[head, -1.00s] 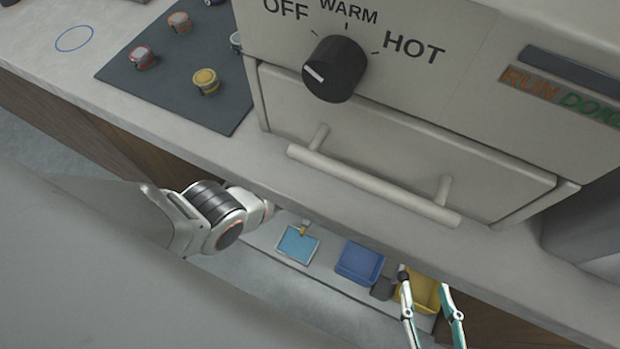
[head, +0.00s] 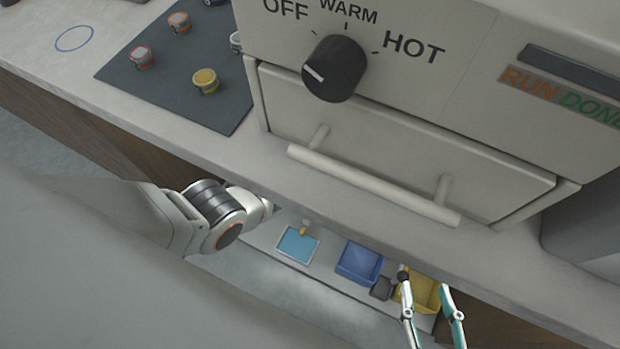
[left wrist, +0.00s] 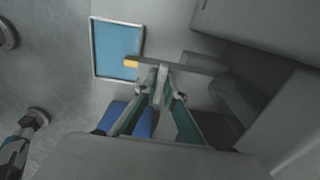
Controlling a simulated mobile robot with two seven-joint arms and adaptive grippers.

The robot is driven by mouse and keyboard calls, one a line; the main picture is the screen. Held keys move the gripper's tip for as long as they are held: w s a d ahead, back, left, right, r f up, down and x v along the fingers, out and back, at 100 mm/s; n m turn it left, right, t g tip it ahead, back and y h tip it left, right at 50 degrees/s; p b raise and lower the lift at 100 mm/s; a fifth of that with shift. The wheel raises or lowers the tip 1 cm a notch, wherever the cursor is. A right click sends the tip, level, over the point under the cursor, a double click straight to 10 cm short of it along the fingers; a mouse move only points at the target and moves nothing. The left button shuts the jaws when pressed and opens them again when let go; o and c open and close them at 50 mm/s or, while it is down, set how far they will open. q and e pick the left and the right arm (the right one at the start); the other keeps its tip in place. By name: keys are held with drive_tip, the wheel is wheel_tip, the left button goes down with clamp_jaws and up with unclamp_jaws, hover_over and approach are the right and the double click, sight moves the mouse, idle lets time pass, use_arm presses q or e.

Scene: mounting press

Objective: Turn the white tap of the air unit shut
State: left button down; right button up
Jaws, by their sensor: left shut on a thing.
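In the left wrist view my left gripper (left wrist: 162,84) has its fingers closed together on a small pale piece, which looks like the white tap (left wrist: 161,73). The fingers hide most of it. Right by it a grey bar with a yellow end (left wrist: 130,63) reaches over the edge of a light-blue panel (left wrist: 117,48). In the head view the left gripper is hidden below the counter edge; only my left arm's wrist shows. The yellow end shows there too (head: 304,230). My right gripper (head: 425,284) is open and empty, in front of a yellow bin (head: 425,289).
A blue bin (head: 360,262) stands beside the yellow bin on the low shelf. Above, the counter (head: 120,140) carries a press with a black knob (head: 335,68) and a drawer handle (head: 370,185). A dark mat (head: 215,112) holds several small coloured pots.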

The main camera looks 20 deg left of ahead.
use_arm(q)
drive_tip(key=c, duration=2.1)
unclamp_jaws()
drive_tip(key=shift+s+a+f, duration=0.15)
drive_tip(key=shift+a, duration=0.05)
drive_tip(key=shift+c, duration=0.2)
drive_tip(key=shift+d+r, duration=0.15)
drive_tip(key=shift+r, duration=0.05)
wheel_tip(320, 180, up, 12)
drive_tip(key=shift+f, duration=0.1)
